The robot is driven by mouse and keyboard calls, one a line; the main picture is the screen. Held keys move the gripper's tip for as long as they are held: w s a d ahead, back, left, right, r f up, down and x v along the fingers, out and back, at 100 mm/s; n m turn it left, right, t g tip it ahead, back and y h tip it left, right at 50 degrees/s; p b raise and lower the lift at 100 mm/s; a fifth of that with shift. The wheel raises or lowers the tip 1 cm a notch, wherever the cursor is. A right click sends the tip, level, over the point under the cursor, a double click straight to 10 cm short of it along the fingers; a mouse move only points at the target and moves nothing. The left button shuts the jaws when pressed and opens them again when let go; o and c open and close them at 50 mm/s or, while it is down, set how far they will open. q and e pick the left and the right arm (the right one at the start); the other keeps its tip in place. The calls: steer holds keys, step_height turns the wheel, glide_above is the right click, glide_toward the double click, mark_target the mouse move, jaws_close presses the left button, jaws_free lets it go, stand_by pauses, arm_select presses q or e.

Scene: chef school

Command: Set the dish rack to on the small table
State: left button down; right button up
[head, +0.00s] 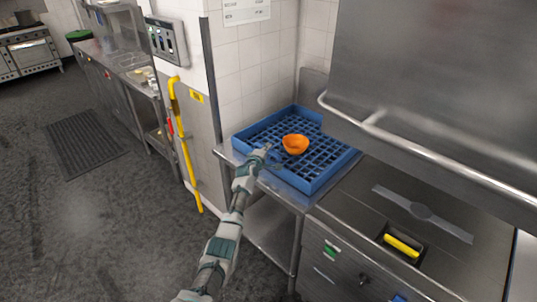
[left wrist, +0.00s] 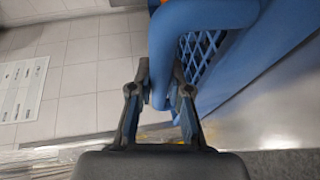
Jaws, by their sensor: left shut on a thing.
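The blue dish rack (head: 318,181) sits on the small steel table (head: 283,186) against the tiled wall. It has a grid floor and low walls. An orange bowl (head: 295,144) rests inside it. My left gripper (head: 268,156) is at the rack's left front edge. In the left wrist view, the left gripper (left wrist: 160,105) is shut on the rack's blue rim (left wrist: 160,55), with a finger on either side. The rack's grid (left wrist: 200,50) shows to the right of the fingers. My right gripper is not in view.
A steel machine with a tubular handle (head: 420,150) stands right of the table. A steel counter with a yellow handle (head: 401,246) is at front right. A yellow pole (head: 183,140) stands along the wall to the left. The dark floor at left is clear around a black mat (head: 84,142).

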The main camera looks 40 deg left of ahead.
arm_select(q)
steer(key=shift+d+f, duration=0.1)
steer(key=shift+f, duration=0.15)
steer(key=c, duration=1.2)
jaws_free()
steer(key=shift+s+a, duration=0.1)
steer(key=shift+a, duration=0.15)
steer(key=shift+c, duration=0.2)
steer(key=shift+o, duration=0.7)
steer(key=shift+a, duration=0.15)
steer(key=shift+a+f, duration=0.1)
steer(key=shift+a, duration=0.05)
steer(key=shift+s+d+r, duration=0.15)
steer(key=shift+d+r, duration=0.05)
steer(key=shift+d, duration=0.15)
steer(key=v, duration=1.1)
steer(key=shift+a, duration=0.25)
steer(key=shift+s+f, duration=0.1)
steer(key=shift+f, duration=0.05)
